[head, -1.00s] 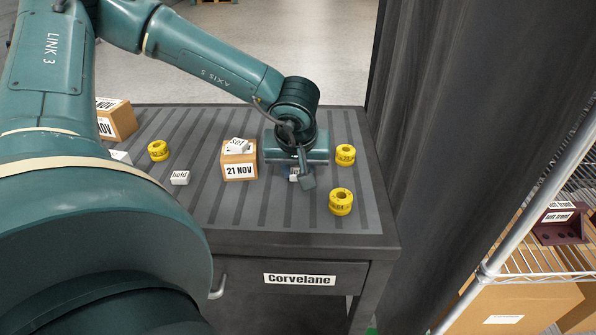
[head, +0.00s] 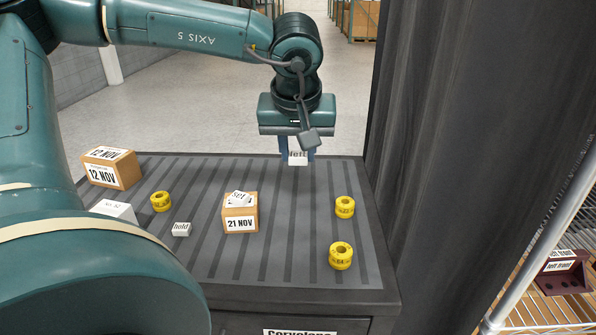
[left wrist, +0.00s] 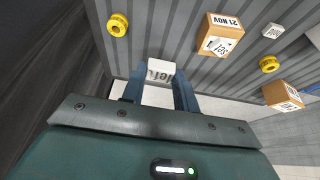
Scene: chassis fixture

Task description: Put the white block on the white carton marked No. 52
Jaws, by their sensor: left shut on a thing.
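My left gripper (head: 297,154) is shut on a white block (head: 298,158) with a "left" label, held up above the far edge of the table. The block (left wrist: 161,72) also shows between the two fingers in the left wrist view. The white carton (head: 114,209) marked No. 52 stands at the table's left side, its lower part hidden behind my arm. The gripper is far to the right of it. Another white block marked "hold" (head: 181,230) lies on the table, and one marked "set" (head: 238,199) lies on the 21 NOV box. My right gripper is not in view.
The brown 21 NOV box (head: 240,223) stands mid-table, and the 12 NOV box (head: 112,168) at the back left. Yellow rings lie near the carton (head: 161,201) and at the right (head: 345,207) (head: 341,256). A dark curtain (head: 450,130) borders the table's right side.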

